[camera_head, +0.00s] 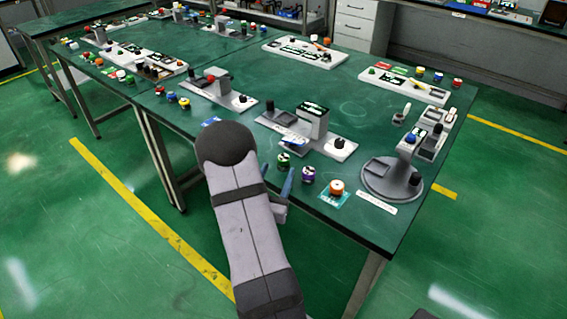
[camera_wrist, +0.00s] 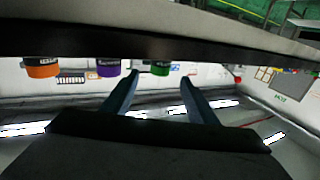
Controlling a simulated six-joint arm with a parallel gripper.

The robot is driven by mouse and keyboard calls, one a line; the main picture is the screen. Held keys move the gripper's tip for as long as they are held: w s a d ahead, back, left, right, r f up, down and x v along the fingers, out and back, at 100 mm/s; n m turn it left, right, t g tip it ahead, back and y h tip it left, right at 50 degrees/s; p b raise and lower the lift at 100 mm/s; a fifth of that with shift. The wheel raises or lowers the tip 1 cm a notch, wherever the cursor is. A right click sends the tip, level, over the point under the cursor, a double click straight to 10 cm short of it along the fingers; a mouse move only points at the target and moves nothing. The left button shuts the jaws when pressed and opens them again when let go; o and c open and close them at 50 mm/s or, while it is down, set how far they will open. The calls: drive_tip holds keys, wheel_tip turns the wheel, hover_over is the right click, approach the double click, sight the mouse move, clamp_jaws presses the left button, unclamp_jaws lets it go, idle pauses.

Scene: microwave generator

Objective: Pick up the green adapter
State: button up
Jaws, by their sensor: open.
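The green adapter (camera_head: 283,160), a small round piece with a white band, stands near the front edge of the green table (camera_head: 340,228). In the wrist view, which looks upside down, the green adapter (camera_wrist: 160,69) appears between and just beyond the fingertips of my gripper (camera_wrist: 159,77). My gripper is open, with nothing between its blue fingers. In the head view my gripper (camera_head: 278,176) is at the table's front edge, close to the green adapter and partly hidden by my arm. I cannot tell the exact gap.
A purple adapter (camera_head: 308,174) and an orange adapter (camera_head: 337,188) on a blue card stand right of the green one. Behind is a grey fixture (camera_head: 313,121) on a white base. A round grey stand (camera_head: 390,182) is at the right. Some bare tabletop lies between the fixtures.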

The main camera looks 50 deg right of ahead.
sight(282, 162)
drive_tip(key=shift+r+p+x, duration=0.2)
drive_tip(key=shift+p+x, duration=0.7)
drive_tip(key=shift+x, duration=2.75)
drive_tip(key=shift+a+f, duration=0.1)
drive_tip(key=c, duration=1.3)
